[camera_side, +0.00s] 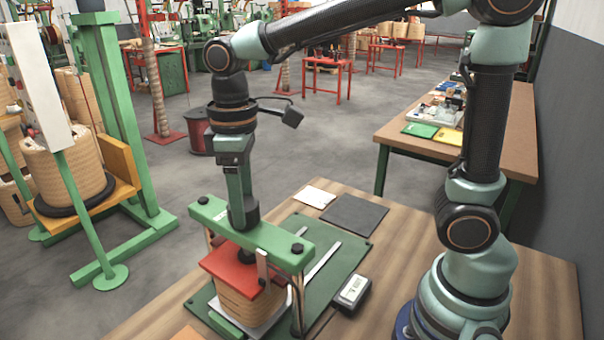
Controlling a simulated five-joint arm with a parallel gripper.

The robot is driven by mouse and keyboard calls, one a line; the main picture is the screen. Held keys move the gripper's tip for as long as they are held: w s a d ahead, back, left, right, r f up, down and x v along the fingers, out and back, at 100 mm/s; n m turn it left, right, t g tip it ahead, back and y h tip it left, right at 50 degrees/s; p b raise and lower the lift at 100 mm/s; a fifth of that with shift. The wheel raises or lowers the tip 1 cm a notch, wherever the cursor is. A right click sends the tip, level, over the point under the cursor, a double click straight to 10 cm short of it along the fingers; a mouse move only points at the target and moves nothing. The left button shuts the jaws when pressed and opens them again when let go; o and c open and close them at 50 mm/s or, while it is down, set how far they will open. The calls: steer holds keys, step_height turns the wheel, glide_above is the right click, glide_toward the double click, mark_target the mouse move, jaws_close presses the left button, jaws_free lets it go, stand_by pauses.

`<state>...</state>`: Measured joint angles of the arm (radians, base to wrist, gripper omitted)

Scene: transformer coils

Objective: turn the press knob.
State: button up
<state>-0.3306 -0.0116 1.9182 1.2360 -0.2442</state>
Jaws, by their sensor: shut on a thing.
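The press has a green crossbar (262,238) on metal posts above a green base plate (335,250). A red pressure plate (240,268) sits under the crossbar, on top of a tan wound coil (243,303). My gripper (243,212) points straight down at the left-middle of the crossbar and is shut on the press knob. The knob is mostly hidden by the gripper, so its angle cannot be told.
A small dark device with a light display (354,290) lies right of the press. A dark grey mat (354,215) and a white card (315,197) lie behind it on the wooden table (540,290). A green coil stand (105,110) is at the left.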

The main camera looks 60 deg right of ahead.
steer(key=m, duration=0.4)
steer(key=shift+m, duration=0.3)
steer(key=m, duration=0.4)
steer(key=shift+m, duration=0.3)
steer(key=m, duration=0.4)
steer(key=shift+r+m, duration=0.1)
steer(key=shift+m, duration=0.2)
steer(key=m, duration=1.3)
steer(key=shift+m, duration=0.3)
steer(key=m, duration=0.4)
steer(key=shift+m, duration=2.5)
